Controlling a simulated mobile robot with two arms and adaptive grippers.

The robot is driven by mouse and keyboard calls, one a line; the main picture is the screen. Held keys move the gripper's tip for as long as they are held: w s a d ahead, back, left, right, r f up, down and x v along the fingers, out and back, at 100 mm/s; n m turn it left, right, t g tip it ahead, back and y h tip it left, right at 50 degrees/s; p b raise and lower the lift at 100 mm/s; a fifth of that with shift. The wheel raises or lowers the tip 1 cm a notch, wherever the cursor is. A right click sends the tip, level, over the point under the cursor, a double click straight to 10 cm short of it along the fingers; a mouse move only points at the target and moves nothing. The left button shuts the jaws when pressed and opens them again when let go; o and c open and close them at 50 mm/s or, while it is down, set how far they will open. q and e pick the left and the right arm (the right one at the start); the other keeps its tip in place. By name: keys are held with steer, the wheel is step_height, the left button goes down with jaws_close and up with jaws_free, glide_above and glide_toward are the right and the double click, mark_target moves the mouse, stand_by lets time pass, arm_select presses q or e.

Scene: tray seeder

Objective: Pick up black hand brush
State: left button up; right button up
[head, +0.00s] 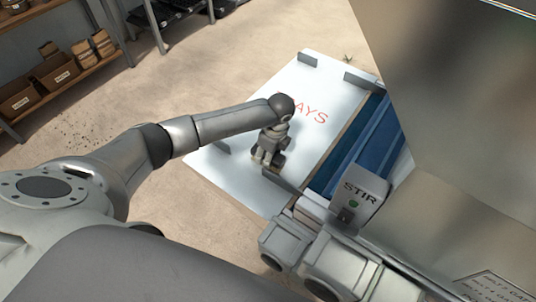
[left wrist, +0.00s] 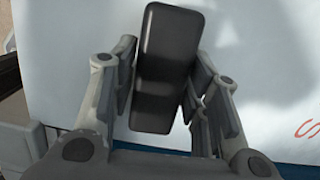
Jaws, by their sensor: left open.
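The black hand brush (left wrist: 166,62) shows in the left wrist view as a dark, rounded block lying on the white surface. My left gripper (left wrist: 163,75) is open, with its fingers on both sides of the brush. A gap shows beside the right fingers; whether the left fingers touch it I cannot tell. In the head view my left gripper (head: 267,158) points down over the white tray platform (head: 225,126), and it hides nearly all of the brush there. My right gripper is not in view.
The platform has red lettering (head: 311,113) and grey upright stops (head: 281,182) near the gripper. To the right are a blue belt (head: 365,140), a STIR button box (head: 357,195) and a large metal hopper (head: 460,110). Shelves with boxes (head: 55,72) stand at upper left.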

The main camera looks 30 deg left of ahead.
arm_select(q)
steer(key=shift+a+f, duration=0.1)
steer(key=shift+f, duration=0.55)
steer(key=shift+c, duration=0.8)
steer(key=c, duration=0.6)
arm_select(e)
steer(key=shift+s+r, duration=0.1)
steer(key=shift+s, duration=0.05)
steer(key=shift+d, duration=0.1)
arm_select(q)
steer(key=shift+w+r, duration=0.1)
steer(key=shift+r, duration=0.4)
step_height(320, 180, up, 2)
steer(key=shift+r+b, duration=0.1)
steer(key=shift+b, duration=0.5)
steer(key=shift+s+d+r+b, duration=0.25)
steer(key=shift+s+d+r, duration=0.65)
steer(key=shift+s+r, duration=1.05)
steer(key=shift+s+d+r+b, duration=0.3)
steer(key=shift+s+d+r, duration=0.8)
steer(key=shift+s, duration=1.35)
steer(key=shift+s+d+r+b, duration=0.25)
steer(key=shift+s+d+r, duration=0.4)
steer(key=shift+s+r, duration=1.4)
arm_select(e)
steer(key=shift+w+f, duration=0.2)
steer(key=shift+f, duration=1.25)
